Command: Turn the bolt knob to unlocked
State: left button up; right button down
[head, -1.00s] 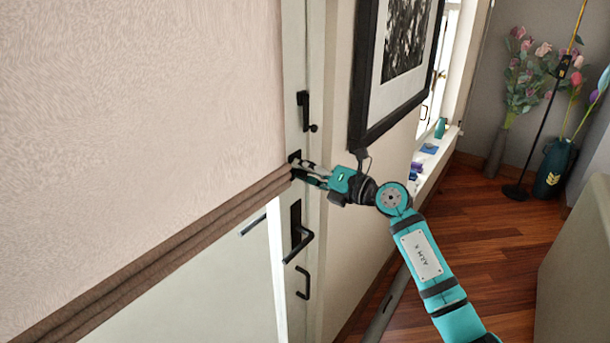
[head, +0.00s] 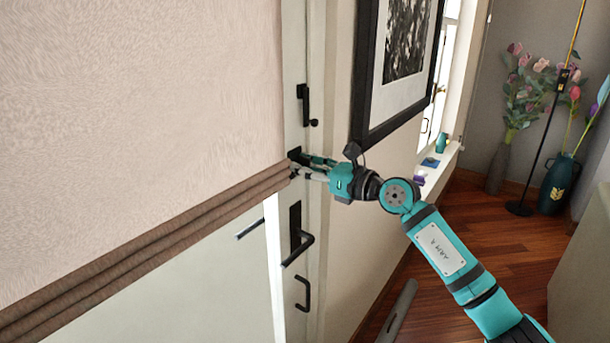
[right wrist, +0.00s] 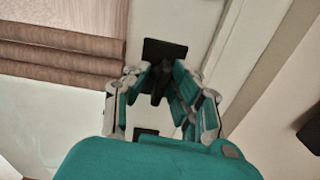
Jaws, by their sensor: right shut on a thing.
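The bolt knob (right wrist: 157,86) is a small dark knob on a black square plate (right wrist: 165,51) in the right wrist view. In the head view the black plate (head: 294,154) sits on the white door's edge, above the lever handle. My right gripper (head: 297,166) reaches it from the right and is shut on the knob. In the right wrist view its fingers (right wrist: 160,78) lie on both sides of the knob. The fingers partly hide the knob, and its exact angle is hard to tell. My left gripper is not in view.
A black lever handle (head: 299,240) is below the bolt, with a pull handle (head: 303,293) lower down. A black latch (head: 304,104) is above. A brown folded blind (head: 150,251) hangs close to the left. A framed picture (head: 366,122) hangs on the wall at right.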

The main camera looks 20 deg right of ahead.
jog(key=shift+f+n+b, duration=0.1)
jog(key=shift+n+b, duration=0.25)
jog(key=shift+n, duration=0.15)
jog(key=c, duration=1.4)
grip_release()
jog(key=shift+d, duration=0.1)
jog(key=v, duration=1.2)
jog(key=shift+w, duration=0.1)
